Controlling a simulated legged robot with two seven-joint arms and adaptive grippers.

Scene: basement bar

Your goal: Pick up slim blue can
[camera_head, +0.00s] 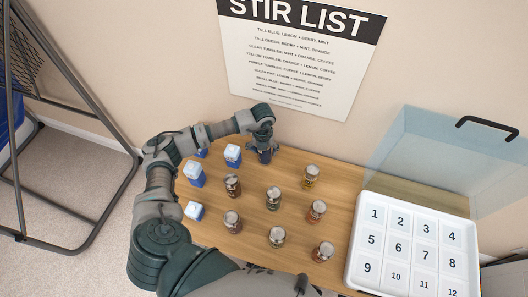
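My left gripper (264,149) is at the back edge of the wooden table, pointing down, with its arm reaching in from the left. A small dark blue patch shows at its fingertips; I cannot tell whether it is a can or part of the gripper, or whether the fingers are closed. Several blue items with whitish tops stand at the table's left: one (233,155) left of the gripper, one (194,174) farther left, one (194,211) nearer the front, and one (201,153) partly hidden by my arm. None is clearly a slim can. My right gripper is not clearly visible.
Several small jars with metal lids, such as one (312,175) at the back, stand across the wooden table (295,222). A white numbered tray (355,250) with a raised clear lid (440,150) is at the right. A dark metal frame (75,117) stands left.

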